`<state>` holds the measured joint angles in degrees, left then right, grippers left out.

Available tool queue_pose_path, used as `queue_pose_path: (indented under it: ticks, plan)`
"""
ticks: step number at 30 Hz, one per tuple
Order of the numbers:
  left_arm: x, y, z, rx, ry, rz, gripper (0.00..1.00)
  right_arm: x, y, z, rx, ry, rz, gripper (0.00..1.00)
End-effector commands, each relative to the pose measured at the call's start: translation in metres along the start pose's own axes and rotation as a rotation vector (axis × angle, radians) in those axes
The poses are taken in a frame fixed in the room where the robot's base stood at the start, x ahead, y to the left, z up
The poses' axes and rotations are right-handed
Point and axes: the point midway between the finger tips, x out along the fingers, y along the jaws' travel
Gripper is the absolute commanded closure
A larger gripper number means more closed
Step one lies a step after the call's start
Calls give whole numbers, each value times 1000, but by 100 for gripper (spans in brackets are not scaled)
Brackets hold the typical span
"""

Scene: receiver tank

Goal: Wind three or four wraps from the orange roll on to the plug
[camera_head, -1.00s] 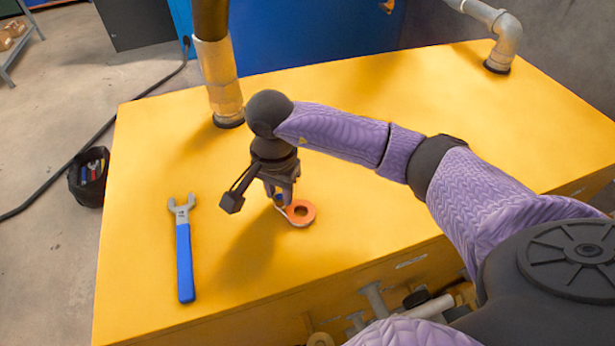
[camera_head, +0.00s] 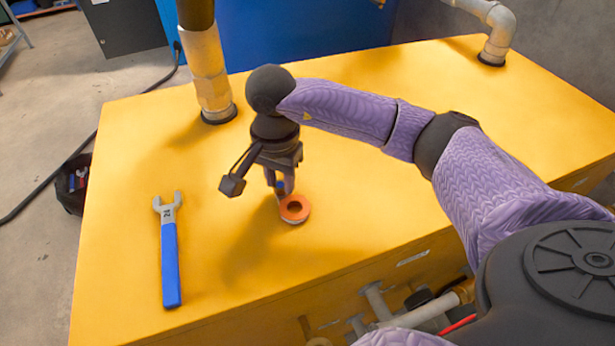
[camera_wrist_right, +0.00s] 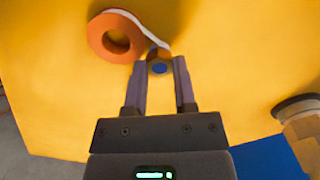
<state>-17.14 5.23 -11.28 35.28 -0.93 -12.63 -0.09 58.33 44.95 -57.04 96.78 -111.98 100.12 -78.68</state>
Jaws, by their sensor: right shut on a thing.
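The orange roll (camera_head: 295,208) is at my right gripper's fingertips in the head view, above or on the yellow tank top; I cannot tell if it touches. In the right wrist view the orange roll (camera_wrist_right: 116,36) shows its round hole, and a white strip of tape runs from it to the plug. The plug (camera_wrist_right: 159,68), with a blue end facing the camera, is between the fingertips. My right gripper (camera_head: 280,186) points down and is shut on the plug. In the head view the plug is mostly hidden by the fingers. My left gripper is not in view.
A blue-handled wrench (camera_head: 169,255) lies on the tank top (camera_head: 400,230) to the left. A vertical pipe (camera_head: 210,80) stands behind the gripper, and a grey elbow pipe (camera_head: 497,35) is at the back right. Pipe fittings (camera_head: 380,300) stick out below the front edge. The middle of the top is clear.

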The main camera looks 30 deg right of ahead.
Motion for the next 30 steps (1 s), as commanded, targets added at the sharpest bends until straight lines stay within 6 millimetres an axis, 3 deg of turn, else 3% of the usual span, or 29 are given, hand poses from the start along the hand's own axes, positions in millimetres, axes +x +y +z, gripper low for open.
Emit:
queue_pose_path:
  ticks: [5, 10, 15, 18, 21, 24, 30]
  plan:
    - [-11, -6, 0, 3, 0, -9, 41, -4, -3, 41, -6, 0, -1, 100]
    - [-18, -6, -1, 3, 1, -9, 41, -3, 30, 63, 0, 2, 2, 100]
    - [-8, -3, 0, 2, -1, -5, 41, 1, 64, 54, 4, 3, 3, 100]
    - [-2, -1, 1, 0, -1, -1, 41, -1, 75, 39, 6, 3, 0, 100]
    - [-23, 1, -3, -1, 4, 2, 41, -30, 73, 41, 1, 1, -2, 100]
    - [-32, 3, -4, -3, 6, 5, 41, -46, 72, 41, 1, 2, -3, 100]
    - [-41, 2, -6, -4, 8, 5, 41, -61, 72, 41, 1, 1, -2, 100]
